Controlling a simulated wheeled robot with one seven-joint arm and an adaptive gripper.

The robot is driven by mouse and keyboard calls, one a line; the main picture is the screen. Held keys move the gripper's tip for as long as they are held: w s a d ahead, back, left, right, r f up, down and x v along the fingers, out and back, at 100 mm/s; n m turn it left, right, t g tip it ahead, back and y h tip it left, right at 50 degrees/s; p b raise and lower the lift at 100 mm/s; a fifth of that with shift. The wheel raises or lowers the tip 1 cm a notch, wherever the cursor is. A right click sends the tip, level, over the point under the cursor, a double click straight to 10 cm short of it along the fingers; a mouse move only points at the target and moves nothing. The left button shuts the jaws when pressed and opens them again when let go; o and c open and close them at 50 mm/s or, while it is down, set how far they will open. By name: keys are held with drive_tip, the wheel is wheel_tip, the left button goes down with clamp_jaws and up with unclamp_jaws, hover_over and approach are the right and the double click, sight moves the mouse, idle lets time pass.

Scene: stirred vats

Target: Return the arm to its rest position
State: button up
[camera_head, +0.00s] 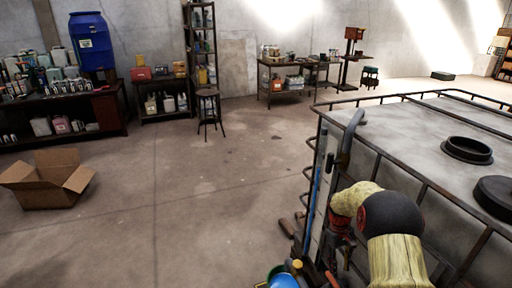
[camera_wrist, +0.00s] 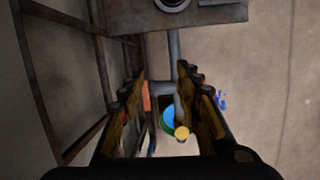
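My arm (camera_head: 390,215) shows at the lower right in the head view, with yellowish covers and a dark round joint. It hangs beside the caged grey vat (camera_head: 415,130). My gripper (camera_wrist: 161,75) fills the middle of the wrist view with its two dark and yellow fingers spread apart. I see nothing clasped between them. Beyond the fingers are a grey upright pipe (camera_wrist: 174,50), a blue round thing (camera_wrist: 168,118) and a yellow knob (camera_wrist: 182,133). In the head view the gripper is hard to make out among the dark parts beside the vat.
Rusty rails (camera_head: 372,147) and a bent grey pipe (camera_head: 350,135) edge the vat close to my arm. A blue pole (camera_head: 312,205) stands at its side. An open cardboard box (camera_head: 48,182) lies on the left floor. A stool (camera_head: 209,108) stands farther back. The middle floor is clear.

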drive_tip(key=s+a+r+m+t, duration=0.15)
drive_tip(key=s+r, duration=0.25)
drive_tip(key=r, duration=0.5)
drive_tip(key=s+a+r+t, duration=0.1)
drive_tip(key=s+a+r, duration=0.25)
drive_tip(key=r, duration=0.55)
drive_tip(key=s+a+r+t, duration=0.15)
drive_tip(key=s+r, duration=0.25)
drive_tip(key=r, duration=0.5)
drive_tip(key=s+a+r+m+t+p, duration=0.1)
drive_tip(key=s+a+r+t, duration=0.1)
drive_tip(key=s, duration=0.9)
drive_tip(key=s+a+r+t+y+p, duration=0.1)
drive_tip(key=s+a+r, duration=0.3)
drive_tip(key=s, duration=0.7)
drive_tip(key=shift+a+r+m+t, duration=0.35)
drive_tip(key=shift+r+t, duration=0.25)
drive_tip(key=shift+r, duration=0.2)
drive_tip(key=shift+w+r, duration=0.1)
drive_tip(key=shift+r, duration=0.05)
